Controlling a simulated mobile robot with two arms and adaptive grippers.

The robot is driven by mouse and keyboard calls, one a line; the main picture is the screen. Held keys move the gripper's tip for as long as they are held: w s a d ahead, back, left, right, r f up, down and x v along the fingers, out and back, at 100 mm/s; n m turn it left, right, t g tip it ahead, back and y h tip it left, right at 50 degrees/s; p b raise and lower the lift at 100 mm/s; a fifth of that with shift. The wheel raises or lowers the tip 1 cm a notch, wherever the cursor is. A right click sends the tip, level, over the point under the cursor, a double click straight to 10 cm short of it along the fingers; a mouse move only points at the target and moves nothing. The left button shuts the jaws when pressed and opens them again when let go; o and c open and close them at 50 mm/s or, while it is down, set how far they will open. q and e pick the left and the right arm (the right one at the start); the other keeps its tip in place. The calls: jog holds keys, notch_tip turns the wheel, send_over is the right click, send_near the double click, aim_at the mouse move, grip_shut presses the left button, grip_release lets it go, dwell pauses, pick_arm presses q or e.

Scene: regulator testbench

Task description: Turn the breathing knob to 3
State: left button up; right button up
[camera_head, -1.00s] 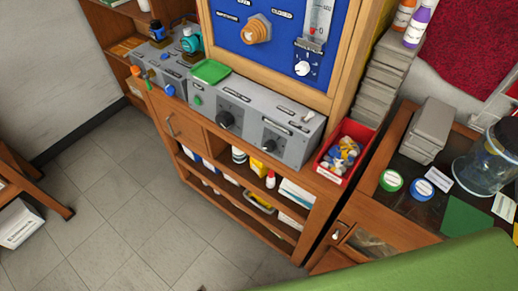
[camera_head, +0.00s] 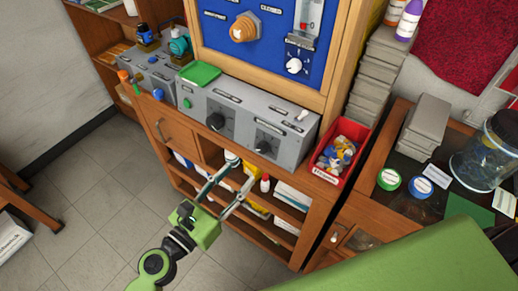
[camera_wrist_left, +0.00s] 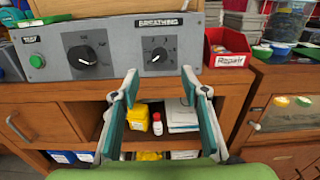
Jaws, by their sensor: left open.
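The breathing knob (camera_wrist_left: 158,55) is a small dark knob on a dark square dial plate, under the label "BREATHING" on a grey panel (camera_wrist_left: 210,42) in the left wrist view. It also shows in the head view (camera_head: 264,147), on the right part of the grey box. The exact number it points to is too small to read. My left gripper (camera_head: 241,171) is open and empty, in front of and below the panel, apart from the knob. In the left wrist view its fingers (camera_wrist_left: 160,76) stand on either side below the dial. My right gripper is out of view.
A larger dark knob (camera_wrist_left: 83,56) sits left of the breathing dial. A red bin (camera_head: 329,170) stands right of the box. Shelves with bottles and boxes (camera_head: 285,195) lie below the panel. A blue board (camera_head: 262,40) rises behind.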

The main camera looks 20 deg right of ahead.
aim_at(261, 150)
pick_arm(q)
jog(key=p+x, duration=0.1)
jog(key=x, duration=1)
jog(key=shift+a, duration=0.1)
jog(key=c, duration=1.1)
